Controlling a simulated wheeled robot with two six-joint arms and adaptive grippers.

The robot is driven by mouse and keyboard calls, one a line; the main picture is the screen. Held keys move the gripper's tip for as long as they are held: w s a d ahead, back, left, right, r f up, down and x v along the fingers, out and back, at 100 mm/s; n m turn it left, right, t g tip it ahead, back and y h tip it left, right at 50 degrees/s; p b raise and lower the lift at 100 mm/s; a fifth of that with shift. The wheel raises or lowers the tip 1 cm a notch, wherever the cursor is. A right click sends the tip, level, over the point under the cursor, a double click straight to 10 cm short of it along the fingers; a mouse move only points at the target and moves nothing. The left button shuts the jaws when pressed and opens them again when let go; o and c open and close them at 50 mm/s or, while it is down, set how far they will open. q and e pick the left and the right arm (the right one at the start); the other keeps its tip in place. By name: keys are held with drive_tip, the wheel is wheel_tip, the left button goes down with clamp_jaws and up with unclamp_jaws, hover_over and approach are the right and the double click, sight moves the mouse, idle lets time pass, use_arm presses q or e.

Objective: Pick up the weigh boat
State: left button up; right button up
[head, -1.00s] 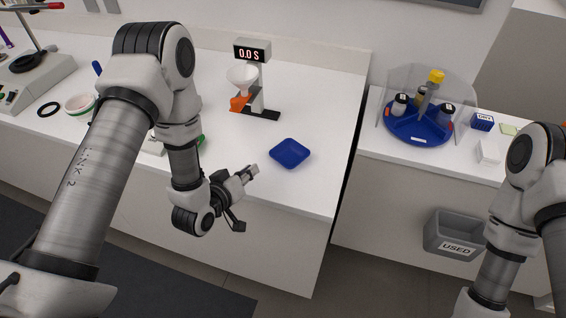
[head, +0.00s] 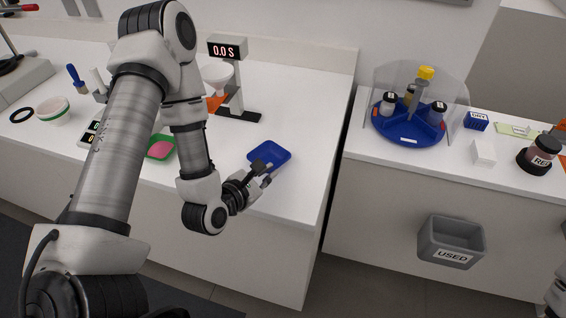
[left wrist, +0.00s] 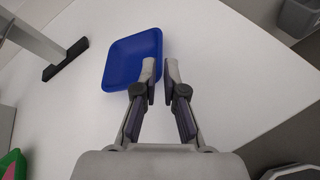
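The weigh boat, a shallow blue square dish (head: 270,154), lies on the white bench near its front right edge. In the left wrist view it also shows as a blue dish (left wrist: 128,58) just ahead of the fingers. My left gripper (head: 266,174) is at the boat's near side in the head view. In the left wrist view its fingertips (left wrist: 161,67) are a narrow gap apart, one over the boat's right rim and one just outside it. Contact with the rim cannot be told.
A green dish with pink contents (head: 160,148) lies left, partly behind my arm. A blue carousel (head: 408,128) and grey USED bin (head: 451,242) are right, past a gap.

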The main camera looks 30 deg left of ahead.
sight(285, 160)
use_arm(q)
drive_tip(key=w+f+b, duration=0.1)
drive_tip(key=b, duration=0.2)
drive_tip(key=shift+w+a+b, duration=0.15)
drive_tip(key=shift+w+b, duration=0.25)
drive_tip(key=w, duration=0.1)
drive_tip(key=w+p, duration=0.1)
drive_tip(key=w, duration=0.1)
drive_tip(key=w+p, duration=0.1)
drive_tip(key=shift+w+d+f, duration=0.25)
drive_tip(key=shift+w+f, duration=0.05)
drive_tip(key=shift+w, duration=0.05)
drive_tip(key=shift+w+f, duration=0.25)
drive_tip(key=shift+w, duration=0.1)
clamp_jaws()
